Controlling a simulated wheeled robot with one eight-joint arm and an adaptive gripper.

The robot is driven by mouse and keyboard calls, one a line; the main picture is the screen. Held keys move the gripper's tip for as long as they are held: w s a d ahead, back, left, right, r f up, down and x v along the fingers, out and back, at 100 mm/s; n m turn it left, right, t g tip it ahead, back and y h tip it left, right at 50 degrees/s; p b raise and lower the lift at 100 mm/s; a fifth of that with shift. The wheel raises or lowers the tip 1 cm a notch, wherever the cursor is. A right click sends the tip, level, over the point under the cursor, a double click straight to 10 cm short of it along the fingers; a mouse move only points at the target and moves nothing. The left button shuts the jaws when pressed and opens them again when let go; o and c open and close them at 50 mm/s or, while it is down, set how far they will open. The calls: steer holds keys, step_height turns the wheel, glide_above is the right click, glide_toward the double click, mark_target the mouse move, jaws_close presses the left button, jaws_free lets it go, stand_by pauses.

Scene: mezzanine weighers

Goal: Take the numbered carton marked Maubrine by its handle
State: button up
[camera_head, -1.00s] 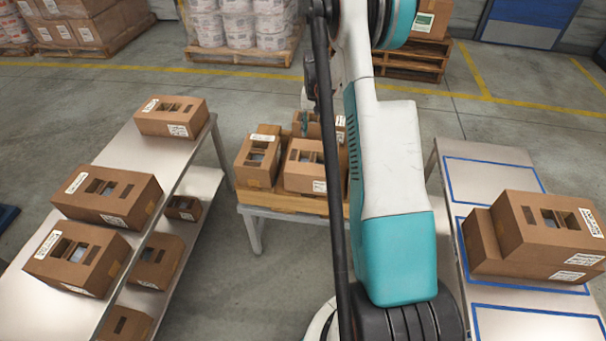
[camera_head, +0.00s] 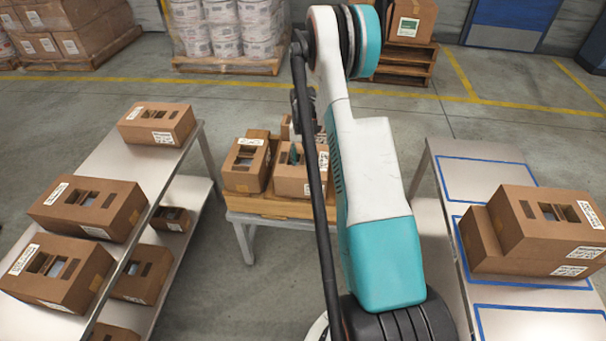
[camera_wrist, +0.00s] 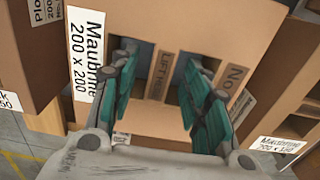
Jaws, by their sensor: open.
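The carton marked Maubrine 200 x 200 (camera_wrist: 140,22) fills the middle of the wrist view. Its white label is on the left of the face. A cardboard strip reading LIFT HERE (camera_wrist: 165,72) runs between two cut-outs. My gripper (camera_wrist: 158,60) is open, one teal finger on each side of this strip, at the cut-outs. How deep the fingertips reach I cannot tell. In the head view a teal finger shows at the top of a brown carton (camera_head: 291,184) on the middle stand; my arm hides part of the stand.
A second carton (camera_head: 244,178) stands close on the left. In the wrist view, another label reads Maubrine 200 x 150 (camera_wrist: 277,145). Several cartons stand on the left bench (camera_head: 150,168); stacked cartons (camera_head: 550,235) stand on the right bench (camera_head: 480,180). Floor shows between benches.

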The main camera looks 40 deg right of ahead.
steer(key=shift+c, duration=0.5)
steer(key=shift+f, duration=0.1)
jaws_close()
steer(key=shift+r, duration=0.2)
